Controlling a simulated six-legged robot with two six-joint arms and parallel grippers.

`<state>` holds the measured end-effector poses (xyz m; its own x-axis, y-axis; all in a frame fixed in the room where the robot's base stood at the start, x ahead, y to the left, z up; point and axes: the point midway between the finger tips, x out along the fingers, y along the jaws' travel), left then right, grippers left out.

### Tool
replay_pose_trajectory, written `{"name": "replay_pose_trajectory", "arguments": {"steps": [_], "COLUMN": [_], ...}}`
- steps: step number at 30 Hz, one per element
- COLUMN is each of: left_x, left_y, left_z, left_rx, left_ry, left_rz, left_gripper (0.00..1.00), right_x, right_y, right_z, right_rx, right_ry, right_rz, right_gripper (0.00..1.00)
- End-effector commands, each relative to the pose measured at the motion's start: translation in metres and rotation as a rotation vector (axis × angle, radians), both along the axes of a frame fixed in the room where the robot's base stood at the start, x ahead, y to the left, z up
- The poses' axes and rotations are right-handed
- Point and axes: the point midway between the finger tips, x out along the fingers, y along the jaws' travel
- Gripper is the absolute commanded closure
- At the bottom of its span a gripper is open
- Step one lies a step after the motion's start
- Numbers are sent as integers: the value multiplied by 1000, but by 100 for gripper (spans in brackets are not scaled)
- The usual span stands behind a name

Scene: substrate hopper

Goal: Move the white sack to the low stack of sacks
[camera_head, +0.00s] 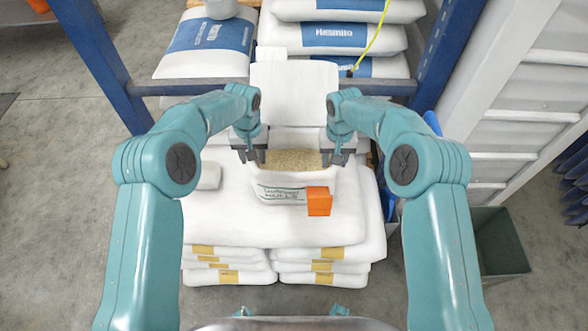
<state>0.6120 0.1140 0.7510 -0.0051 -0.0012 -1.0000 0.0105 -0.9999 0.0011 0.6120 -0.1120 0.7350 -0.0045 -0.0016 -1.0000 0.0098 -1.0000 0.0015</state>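A wide plain white sack (225,222) lies flat on top of the near pile, below my grippers. Under it are several white sacks with yellow bands (228,277). Behind the blue crossbar, a white sack with a blue label (212,34) lies at the left and a pile of blue-labelled sacks (340,36) stands at the right. My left gripper (251,157) and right gripper (335,158) are above the near pile, at either side of a white tub with tan granules (292,161). Whether their fingers are closed on anything is unclear.
A small white object (209,176) lies on the sack. Blue rack posts (450,50) flank the piles. A dark bin (498,243) stands at the right. The grey floor (50,200) at the left is mostly clear.

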Motion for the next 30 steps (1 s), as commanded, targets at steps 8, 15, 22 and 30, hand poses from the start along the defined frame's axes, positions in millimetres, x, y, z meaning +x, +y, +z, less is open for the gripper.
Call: {"name": "replay_pose_trajectory", "arguments": {"steps": [8, 15, 22, 30], "left_x": [0, 0, 0, 1], "left_y": [0, 0, 0, 0], "left_z": [-7, -7, -6, -5], "left_rx": [0, 0, 0, -1], "left_ry": [-1, -1, -2, -3], "left_rz": [-1, -1, -1, 0], "left_gripper": [55, 88, 100, 100], "right_x": [0, 0, 0, 1], "right_y": [0, 0, 0, 0], "right_z": [-7, -7, -6, -5], "right_rx": [0, 0, 0, 1], "right_ry": [-1, -1, -2, -3], "right_rz": [0, 0, 0, 0], "right_gripper": [55, 88, 100, 100]}}
